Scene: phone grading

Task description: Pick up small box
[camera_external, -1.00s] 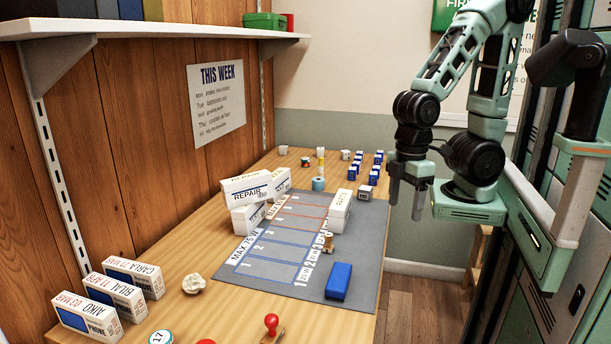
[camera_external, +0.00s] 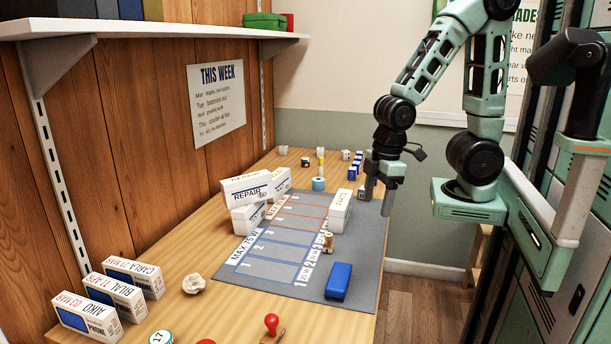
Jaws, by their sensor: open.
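A small grey-white box (camera_external: 362,194) lies at the right edge of the grey mat (camera_external: 350,250), partly hidden behind a finger of my gripper. My gripper (camera_external: 379,198) is open and points down at the table's right edge, with its fingers close beside this box. I cannot tell whether they touch it or stand around it. Several small blue boxes (camera_external: 354,172) stand farther back, partly covered by my arm. Which small box the task names is not clear from the picture.
White repair boxes (camera_external: 245,186) are stacked at the mat's left, and a white box (camera_external: 339,208) stands on its right part. A blue block (camera_external: 338,281) lies at the front. Phone boxes (camera_external: 88,317) stand front left. The mat's printed middle is mostly clear.

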